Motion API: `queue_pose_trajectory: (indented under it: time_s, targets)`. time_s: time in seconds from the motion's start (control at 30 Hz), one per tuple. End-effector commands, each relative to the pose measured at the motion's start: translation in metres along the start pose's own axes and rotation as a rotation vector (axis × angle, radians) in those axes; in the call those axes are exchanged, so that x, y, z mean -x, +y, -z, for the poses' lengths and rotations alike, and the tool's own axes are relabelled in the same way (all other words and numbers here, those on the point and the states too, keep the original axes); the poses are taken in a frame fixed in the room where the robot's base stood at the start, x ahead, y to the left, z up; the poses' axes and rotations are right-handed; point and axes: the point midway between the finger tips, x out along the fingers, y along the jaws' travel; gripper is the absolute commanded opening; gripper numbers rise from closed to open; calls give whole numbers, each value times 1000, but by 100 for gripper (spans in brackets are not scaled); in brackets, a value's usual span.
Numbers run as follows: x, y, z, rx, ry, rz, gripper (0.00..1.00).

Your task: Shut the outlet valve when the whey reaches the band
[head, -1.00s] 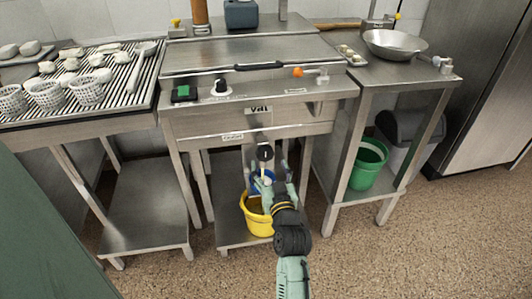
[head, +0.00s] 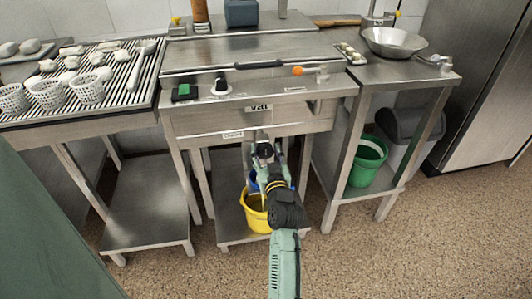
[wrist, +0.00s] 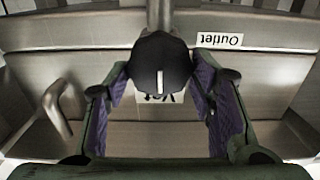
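The outlet valve's round black knob (wrist: 160,62) has an upright white mark and sits under the front of the steel vat (head: 240,55), near an "Outlet" label (head: 232,134). My gripper (head: 265,150) is just in front of it, open, with one purple-padded finger on each side of the knob in the wrist view (wrist: 160,85). I cannot tell if the pads touch it. A yellow bucket (head: 256,218) stands on the lower shelf beneath, with a thin pale yellow streak at its mouth. My arm partly covers the bucket. The whey level and the band cannot be made out.
A green bucket (head: 366,162) stands on the right shelf, beside a grey bin (head: 408,130). Perforated white baskets (head: 47,92) stand on the left drain table. The floor in front is clear.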

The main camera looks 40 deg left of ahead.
Motion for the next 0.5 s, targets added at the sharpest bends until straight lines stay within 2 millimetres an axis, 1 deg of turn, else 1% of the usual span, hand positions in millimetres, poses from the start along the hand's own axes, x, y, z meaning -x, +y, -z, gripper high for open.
queue_pose_trajectory:
  time_s: [0.03, 0.07, 0.4, 0.5]
  targets:
    - [0, 0, 0, 0, 0, 0, 44]
    - [0, 0, 0, 0, 0, 0, 42]
    - [0, 0, 0, 0, 0, 0, 20]
    - [0, 0, 0, -1, 0, 0, 18]
